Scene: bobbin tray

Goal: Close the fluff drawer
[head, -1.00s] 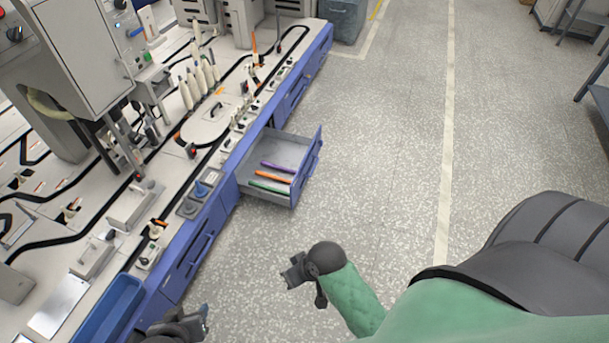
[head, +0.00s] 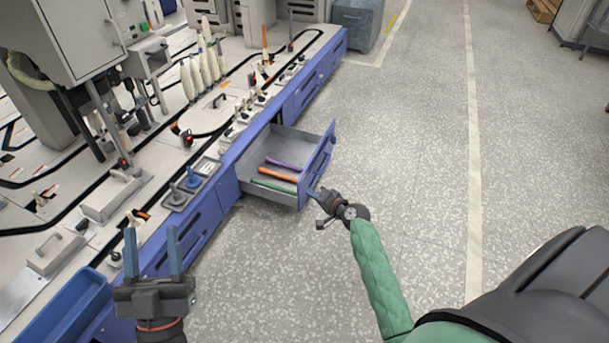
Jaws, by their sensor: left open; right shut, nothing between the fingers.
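The fluff drawer (head: 247,187) stands pulled out from the blue cabinet under the machine. Its grey tray holds a purple, an orange and a green stick-like item (head: 277,174). Its blue front (head: 318,166) faces right, out over the floor. My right gripper (head: 314,194) is shut and empty, just by the lower near end of the drawer front; I cannot tell whether it touches. My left gripper (head: 152,249) is open and empty, pointing up in the lower left, in front of the cabinet's near part.
A blue bin (head: 60,312) lies at the lower left on the machine top. Closed blue drawers (head: 190,240) line the cabinet. White bobbins (head: 197,70) stand on the machine. The speckled floor (head: 420,150) right of the drawer is clear.

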